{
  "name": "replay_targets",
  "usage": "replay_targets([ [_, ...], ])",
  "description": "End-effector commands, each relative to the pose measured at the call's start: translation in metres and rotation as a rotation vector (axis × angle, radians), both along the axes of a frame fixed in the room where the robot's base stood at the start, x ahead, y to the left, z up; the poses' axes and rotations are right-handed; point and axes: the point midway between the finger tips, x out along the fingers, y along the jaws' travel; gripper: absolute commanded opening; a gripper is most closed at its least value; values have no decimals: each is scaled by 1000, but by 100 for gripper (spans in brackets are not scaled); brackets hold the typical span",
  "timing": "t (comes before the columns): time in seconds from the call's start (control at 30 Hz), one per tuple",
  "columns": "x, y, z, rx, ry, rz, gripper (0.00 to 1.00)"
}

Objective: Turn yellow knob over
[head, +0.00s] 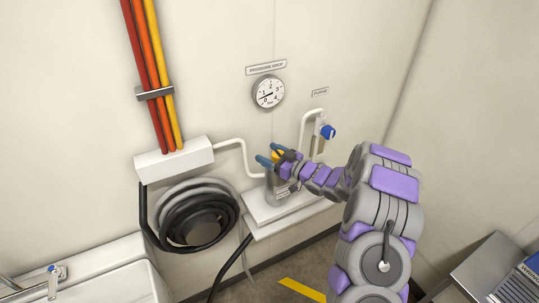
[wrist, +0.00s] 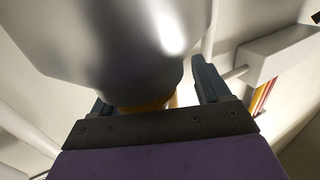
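The yellow knob (head: 277,155) is on the grey metal unit at the wall shelf, partly hidden by my gripper. My gripper (head: 271,156) reaches it from the right, with its two blue-grey fingers spread to either side of the knob. In the wrist view my gripper (wrist: 155,93) has its fingers wide apart. A large shiny grey body fills the space beyond and between them. A strip of the yellow knob (wrist: 152,107) shows below that body, with a gap to the right finger. Contact with the left finger cannot be told.
A pressure gauge (head: 268,92) hangs above. A blue-handled valve (head: 328,132) is on the pipe to the right. A coiled black hose (head: 197,219) hangs left of the shelf (head: 290,215). A white sink (head: 100,275) is at lower left.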

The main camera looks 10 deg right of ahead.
Motion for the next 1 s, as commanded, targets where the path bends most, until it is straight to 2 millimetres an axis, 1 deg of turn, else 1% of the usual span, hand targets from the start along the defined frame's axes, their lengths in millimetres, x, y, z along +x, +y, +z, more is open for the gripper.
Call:
replay_targets([
  [0.03,0,-3,0,1,0,-2,76],
  [0.07,0,-4,0,3,0,-2,73],
  [0.4,2,2,-1,-6,0,-8,40],
  [0.57,2,1,-1,-4,1,-6,25],
  [1.0,2,1,-1,-3,2,-5,25],
])
